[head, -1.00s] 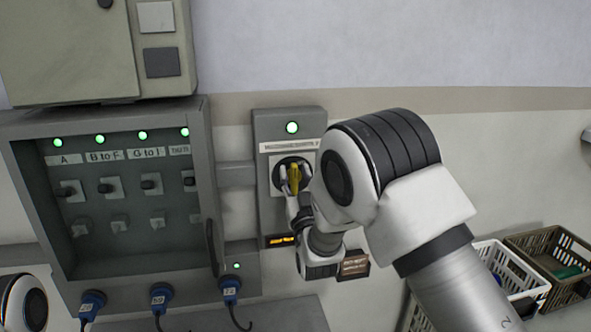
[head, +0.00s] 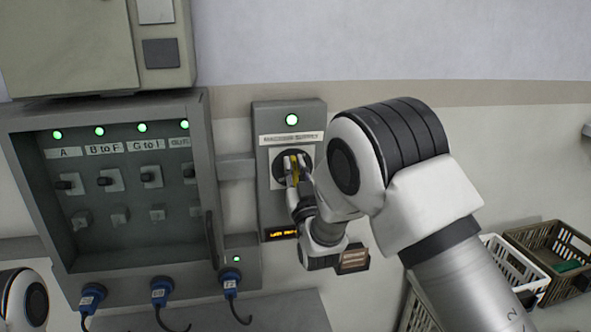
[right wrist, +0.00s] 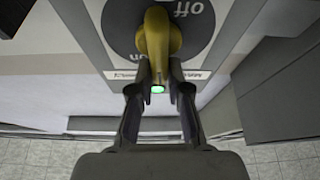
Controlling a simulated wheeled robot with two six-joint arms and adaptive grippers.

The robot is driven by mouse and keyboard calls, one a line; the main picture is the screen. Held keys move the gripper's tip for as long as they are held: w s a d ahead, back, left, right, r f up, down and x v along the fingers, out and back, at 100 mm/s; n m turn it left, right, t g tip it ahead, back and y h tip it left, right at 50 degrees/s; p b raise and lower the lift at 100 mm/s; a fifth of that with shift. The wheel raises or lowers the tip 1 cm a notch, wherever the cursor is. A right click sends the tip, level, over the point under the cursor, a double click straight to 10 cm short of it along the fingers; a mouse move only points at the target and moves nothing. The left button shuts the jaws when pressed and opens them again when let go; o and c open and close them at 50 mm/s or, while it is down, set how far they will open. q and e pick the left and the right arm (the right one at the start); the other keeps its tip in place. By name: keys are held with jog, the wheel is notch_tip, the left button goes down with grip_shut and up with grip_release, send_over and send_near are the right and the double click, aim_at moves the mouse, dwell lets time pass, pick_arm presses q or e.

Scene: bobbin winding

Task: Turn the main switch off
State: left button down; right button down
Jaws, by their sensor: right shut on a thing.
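The main switch is a yellow handle (head: 294,184) on a black round plate (head: 281,166), set in a grey box (head: 264,210) on the wall. In the right wrist view, the yellow handle (right wrist: 158,32) points towards the gripper, with "off" printed at the upper right and part of "on" at the lower left. My right gripper (head: 298,166) is shut on the handle. Its fingers also show in the right wrist view (right wrist: 159,76), one on each side of the handle's end. A green lamp (head: 292,120) above the switch is lit. My left gripper is out of view.
A grey panel (head: 211,150) with several small switches and lit green lamps is left of the switch box. Blue plugs (head: 161,290) with cables hang below it. A beige cabinet (head: 70,45) is above. Crates (head: 545,240) stand at the lower right.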

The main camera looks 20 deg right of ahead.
jog(key=n+y+b, duration=0.2)
jog(key=n, duration=0.1)
jog(key=f+n+g+y+b, duration=0.1)
jog(key=n+b, duration=0.1)
jog(key=n, duration=0.2)
jog(key=a+f+n+g+y+b, duration=0.1)
jog(key=n+y+b, duration=0.1)
jog(key=n, duration=0.2)
jog(key=shift+a+y+b, duration=0.1)
jog(key=shift+y+b, duration=0.2)
jog(key=shift+b, duration=0.05)
jog(key=n+b, duration=0.1)
jog(key=n, duration=0.1)
jog(key=n+g+b, duration=0.1)
jog(key=n, duration=0.2)
jog(key=n+g+y+b, duration=0.1)
jog(key=n, duration=0.1)
jog(key=shift+a+f, duration=0.15)
jog(key=shift+a, duration=0.1)
jog(key=n+g+b, duration=0.1)
jog(key=n, duration=0.1)
jog(key=shift+w+n, duration=0.1)
jog(key=shift+n, duration=0.3)
jog(key=shift+n+g, duration=0.3)
jog(key=shift+n, duration=0.1)
jog(key=shift+r, duration=0.2)
